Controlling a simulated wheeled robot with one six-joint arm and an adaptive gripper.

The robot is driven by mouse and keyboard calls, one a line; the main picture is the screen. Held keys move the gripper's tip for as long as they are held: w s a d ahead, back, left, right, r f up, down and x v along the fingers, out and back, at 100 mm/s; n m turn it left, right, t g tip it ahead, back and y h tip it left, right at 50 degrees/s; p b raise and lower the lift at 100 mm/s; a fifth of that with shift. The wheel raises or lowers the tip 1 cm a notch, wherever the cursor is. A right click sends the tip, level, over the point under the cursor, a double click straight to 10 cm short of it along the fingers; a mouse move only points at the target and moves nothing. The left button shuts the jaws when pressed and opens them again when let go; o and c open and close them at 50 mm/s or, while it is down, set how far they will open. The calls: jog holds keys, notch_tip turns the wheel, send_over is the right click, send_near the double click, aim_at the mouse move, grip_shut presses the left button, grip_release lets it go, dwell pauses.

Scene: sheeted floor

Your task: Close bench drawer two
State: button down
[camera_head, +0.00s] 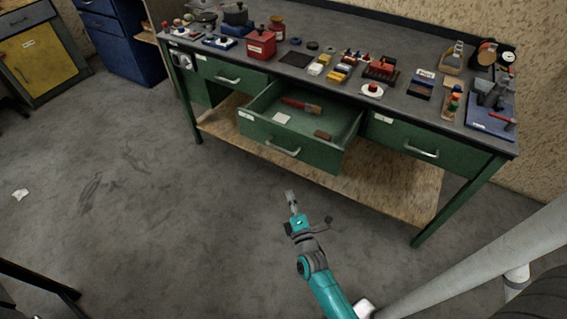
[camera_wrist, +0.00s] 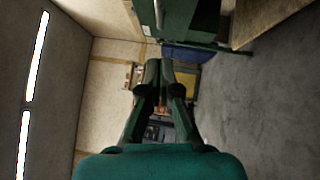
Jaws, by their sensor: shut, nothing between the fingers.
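The green workbench has three drawers in a row under its dark top (camera_head: 320,87). The middle drawer (camera_head: 270,135) is pulled out and holds a red-handled tool (camera_head: 301,105), a white card and a small brown block. A metal bar handle (camera_head: 282,151) is on its front. The left drawer (camera_head: 229,75) and the right drawer (camera_head: 425,146) are closed. My gripper (camera_head: 291,196) is shut and empty, in front of the open drawer and apart from it in the picture. In the wrist view my gripper (camera_wrist: 160,70) shows its fingers together.
The bench top carries many small items, including a red box (camera_head: 261,46) and a blue tray (camera_head: 491,122). A wooden lower shelf (camera_head: 390,190) runs beneath the drawers. Blue and yellow cabinets (camera_head: 45,60) stand at far left.

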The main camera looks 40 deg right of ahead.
jog(key=s+d+x, duration=0.1)
jog(key=d+x, duration=0.1)
jog(key=x, duration=1.1)
jog(key=shift+d, duration=0.35)
jog(key=shift+s+d+r, duration=0.1)
jog(key=shift+d+r, duration=0.05)
